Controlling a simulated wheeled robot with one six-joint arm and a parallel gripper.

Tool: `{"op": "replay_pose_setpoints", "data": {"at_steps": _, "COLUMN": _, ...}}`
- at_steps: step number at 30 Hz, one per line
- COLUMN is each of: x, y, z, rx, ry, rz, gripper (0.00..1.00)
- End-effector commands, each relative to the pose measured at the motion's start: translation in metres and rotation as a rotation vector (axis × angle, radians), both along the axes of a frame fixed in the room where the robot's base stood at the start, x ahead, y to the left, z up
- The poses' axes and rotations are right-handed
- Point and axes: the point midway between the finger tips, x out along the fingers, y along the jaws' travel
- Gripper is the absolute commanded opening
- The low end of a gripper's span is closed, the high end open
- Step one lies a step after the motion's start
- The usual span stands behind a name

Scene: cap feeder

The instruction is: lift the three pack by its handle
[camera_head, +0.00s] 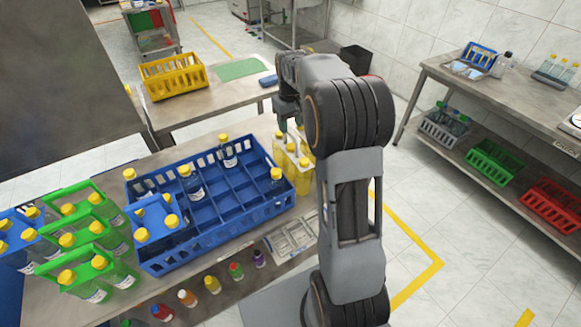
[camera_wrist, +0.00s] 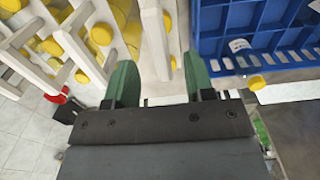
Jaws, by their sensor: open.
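A pale yellow three pack (camera_head: 297,172) with yellow caps stands just right of the blue crate, partly hidden behind my arm. My gripper (camera_head: 288,122) is right above its far end. In the wrist view, my green fingers (camera_wrist: 160,78) are apart, with a cream bar (camera_wrist: 153,40), seemingly a pack's handle, between them. I cannot tell whether either finger touches it. More cream bars and yellow caps (camera_wrist: 101,34) lie to its left, so more than one pack may be there.
The blue divided crate (camera_head: 215,226) holds a few bottles and a blue pack (camera_head: 157,216). Green packs (camera_head: 88,217) stand at its left. Small coloured bottles (camera_head: 212,284) line the front. A yellow crate (camera_head: 173,76) sits on the table behind. Shelving stands at right.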

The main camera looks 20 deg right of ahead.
Motion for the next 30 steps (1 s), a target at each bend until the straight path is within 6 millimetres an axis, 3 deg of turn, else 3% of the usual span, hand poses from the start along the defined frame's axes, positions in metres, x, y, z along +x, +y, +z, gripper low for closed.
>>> {"op": "replay_pose_setpoints", "data": {"at_steps": 5, "x": -0.001, "y": 0.0, "z": -0.011, "rx": 0.001, "ry": 0.003, "rz": 0.0, "gripper": 0.49}}
{"op": "replay_pose_setpoints", "data": {"at_steps": 15, "x": -0.003, "y": 0.0, "z": -0.051, "rx": 0.0, "ry": 0.001, "rz": 0.0, "gripper": 0.49}}
{"op": "replay_pose_setpoints", "data": {"at_steps": 24, "x": -0.003, "y": 0.0, "z": -0.055, "rx": 0.0, "ry": 0.0, "rz": 0.0, "gripper": 0.49}}
{"op": "replay_pose_setpoints", "data": {"at_steps": 30, "x": -0.003, "y": 0.0, "z": -0.054, "rx": 0.0, "ry": 0.0, "rz": 0.0, "gripper": 0.31}}
